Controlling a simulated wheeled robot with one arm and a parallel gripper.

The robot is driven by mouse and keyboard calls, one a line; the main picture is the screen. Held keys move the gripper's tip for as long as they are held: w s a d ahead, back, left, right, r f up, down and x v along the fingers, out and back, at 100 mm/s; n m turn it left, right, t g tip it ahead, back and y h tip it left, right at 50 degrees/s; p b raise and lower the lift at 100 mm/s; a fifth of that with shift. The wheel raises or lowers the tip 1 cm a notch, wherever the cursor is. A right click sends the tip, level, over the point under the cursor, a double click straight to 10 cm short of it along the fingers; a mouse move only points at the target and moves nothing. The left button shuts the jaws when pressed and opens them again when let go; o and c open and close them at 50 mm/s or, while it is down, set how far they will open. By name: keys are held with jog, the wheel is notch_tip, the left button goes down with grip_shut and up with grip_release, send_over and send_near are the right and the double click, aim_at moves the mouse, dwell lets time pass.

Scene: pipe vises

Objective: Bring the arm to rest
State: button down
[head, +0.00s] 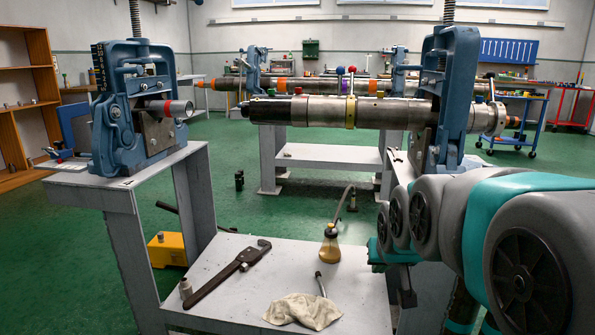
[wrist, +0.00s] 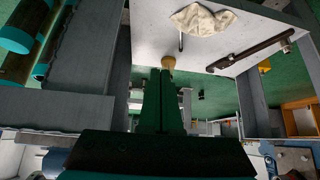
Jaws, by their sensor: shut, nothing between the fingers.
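My arm enters the head view from the lower right and reaches in beside the right vise. My gripper (wrist: 161,74) shows in the wrist view as two dark green fingers close together, with nothing held between them. In that view its tips lie just below the yellowish oil can (wrist: 168,62); I cannot tell the distance.
A pipe wrench (head: 228,275) and a crumpled rag (head: 303,311) lie on the shelf. The left blue vise (head: 130,110) holds a short pipe end. The right blue vise (head: 452,85) holds a long steel pipe (head: 315,110). A yellow box (head: 166,250) sits on the green floor.

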jog(key=s+f+g, duration=0.3)
jog(key=s, duration=0.7)
jog(key=s+a+f+g+p, duration=0.1)
jog(key=s+f+g, duration=0.2)
jog(key=s, duration=0.8)
jog(key=s+f+n+g+p, duration=0.1)
jog(key=s+f+g, duration=0.2)
jog(key=s, duration=0.7)
jog(key=shift+s+a, duration=0.2)
jog(key=shift+s, duration=0.1)
